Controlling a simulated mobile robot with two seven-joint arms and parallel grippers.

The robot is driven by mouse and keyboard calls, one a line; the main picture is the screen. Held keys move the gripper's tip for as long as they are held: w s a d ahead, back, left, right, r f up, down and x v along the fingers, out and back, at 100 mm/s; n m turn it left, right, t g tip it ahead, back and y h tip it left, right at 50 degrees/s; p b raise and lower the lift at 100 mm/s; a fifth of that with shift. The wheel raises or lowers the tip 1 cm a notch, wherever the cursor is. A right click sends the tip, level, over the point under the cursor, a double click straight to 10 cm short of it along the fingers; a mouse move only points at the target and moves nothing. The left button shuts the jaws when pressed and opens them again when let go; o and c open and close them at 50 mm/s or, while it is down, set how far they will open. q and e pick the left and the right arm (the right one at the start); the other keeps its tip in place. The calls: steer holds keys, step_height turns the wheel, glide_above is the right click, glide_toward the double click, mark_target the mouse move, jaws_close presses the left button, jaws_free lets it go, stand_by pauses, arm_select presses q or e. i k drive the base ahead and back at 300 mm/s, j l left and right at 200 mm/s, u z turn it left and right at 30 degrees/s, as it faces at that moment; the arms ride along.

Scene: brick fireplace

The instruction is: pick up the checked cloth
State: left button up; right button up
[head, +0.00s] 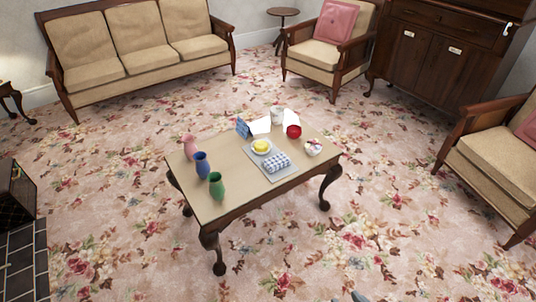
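The checked cloth (276,163) is blue and white and looks folded or rolled. It lies on a flat grey mat (284,174) on the low wooden table (238,192), near the table's front right part. A plate with a yellow item (261,147) sits just behind it to the left. Neither of my grippers can be made out in the head view. Only a small grey shape shows at the bottom edge, too little to identify.
Pink (190,147), blue (202,165) and green (217,186) vases stand at the table's left. A red object (293,131) and a small white pot (313,148) stand at its right. Patterned carpet (330,250) is clear in front. A sofa (140,50) and armchairs stand farther off.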

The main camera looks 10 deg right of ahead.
mark_target(277, 162)
steer(key=i+l+u, duration=0.25)
steer(key=i, duration=0.2)
steer(key=i+l+u, duration=0.25)
steer(key=i, duration=0.2)
steer(key=i+l+u, duration=0.3)
steer(key=i, duration=0.15)
